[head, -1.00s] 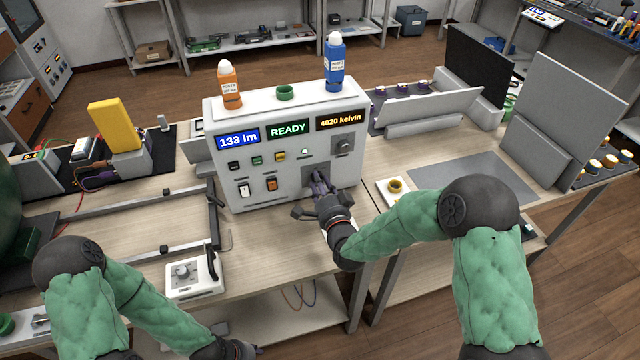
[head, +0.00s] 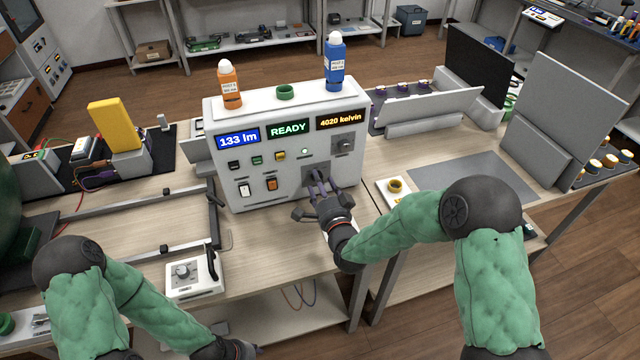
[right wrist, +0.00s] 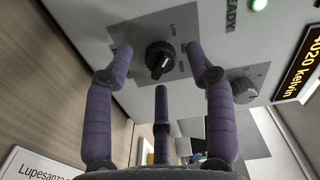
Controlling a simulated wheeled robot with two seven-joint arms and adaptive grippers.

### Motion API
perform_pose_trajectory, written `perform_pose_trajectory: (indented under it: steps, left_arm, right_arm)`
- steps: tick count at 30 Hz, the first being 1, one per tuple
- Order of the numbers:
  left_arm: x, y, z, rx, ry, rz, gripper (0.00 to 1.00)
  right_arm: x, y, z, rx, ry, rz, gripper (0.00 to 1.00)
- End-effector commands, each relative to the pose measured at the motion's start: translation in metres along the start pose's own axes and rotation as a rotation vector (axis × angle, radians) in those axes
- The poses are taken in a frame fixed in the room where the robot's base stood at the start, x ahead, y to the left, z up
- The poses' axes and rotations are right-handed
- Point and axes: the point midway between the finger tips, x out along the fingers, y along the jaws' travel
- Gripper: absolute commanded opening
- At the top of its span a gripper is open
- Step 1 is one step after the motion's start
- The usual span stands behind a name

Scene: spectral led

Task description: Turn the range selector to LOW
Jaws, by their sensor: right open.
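The range selector is a black knob on a grey plate, low on the white instrument's front; it shows in the right wrist view (right wrist: 159,55). A small LOW label sits above it there, and a pale mark shows on the knob's lower part. I cannot tell which setting it points to. My right gripper (head: 319,183) is in front of this plate and hides the knob in the head view. Its purple fingers are spread on both sides of the knob, apart from it, with a third finger below. My left gripper (head: 244,350) is at the bottom edge, far from the instrument, its fingers unclear.
The white instrument (head: 225,180) has READY, 133 lm and 4020 kelvin displays, and a lit green lamp. A second, grey knob (right wrist: 243,89) is near the right finger. Orange (head: 229,85) and blue (head: 334,65) bottles stand on top. A small yellow-ringed box (head: 395,188) is to the right.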

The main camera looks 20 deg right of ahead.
Motion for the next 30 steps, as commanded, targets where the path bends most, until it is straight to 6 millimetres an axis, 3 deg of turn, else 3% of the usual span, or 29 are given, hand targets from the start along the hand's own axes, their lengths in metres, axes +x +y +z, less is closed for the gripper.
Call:
perform_pose_trajectory:
  steps: [16, 21, 30]
  left_arm:
    - [0.000, 0.000, 0.000, 0.000, 0.000, 0.000, 0.40]
    - [0.000, 0.000, 0.000, 0.000, 0.000, 0.000, 0.40]
    - [0.000, 0.000, 0.000, 0.000, 0.000, 0.000, 0.40]
  right_arm:
    - [-0.096, 0.001, 0.000, -0.001, 0.000, 0.002, 0.55]
    - [-0.111, 0.001, 0.000, -0.001, -0.001, 0.002, 0.55]
    - [-0.114, 0.001, 0.000, 0.000, -0.001, 0.001, 0.55]
